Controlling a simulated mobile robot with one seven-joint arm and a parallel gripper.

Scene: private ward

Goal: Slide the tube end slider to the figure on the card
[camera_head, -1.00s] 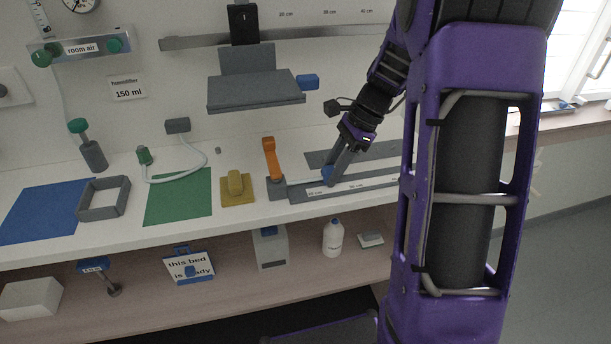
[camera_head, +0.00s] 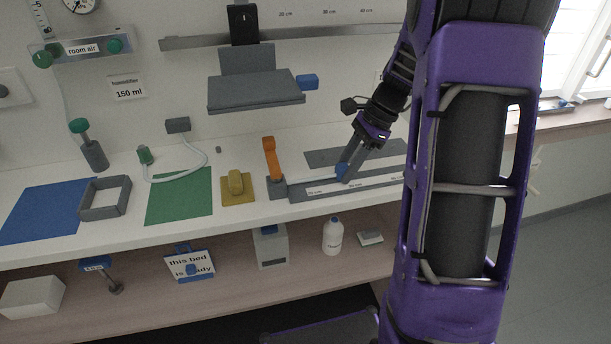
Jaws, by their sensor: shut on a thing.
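The strip's figures are too small to read surely, so the slider's reading cannot be told. A wall card (camera_head: 128,89) reads "humidifier 150 ml". No card with a length figure for this slider is clearly readable.
An orange lever (camera_head: 270,158) on a grey base stands just left of the track, with a yellow block (camera_head: 236,184) beyond. A grey plate (camera_head: 325,157) lies behind the track. A wall rail (camera_head: 190,41) and grey shelf (camera_head: 255,93) are above. My arm covers the track's right end.

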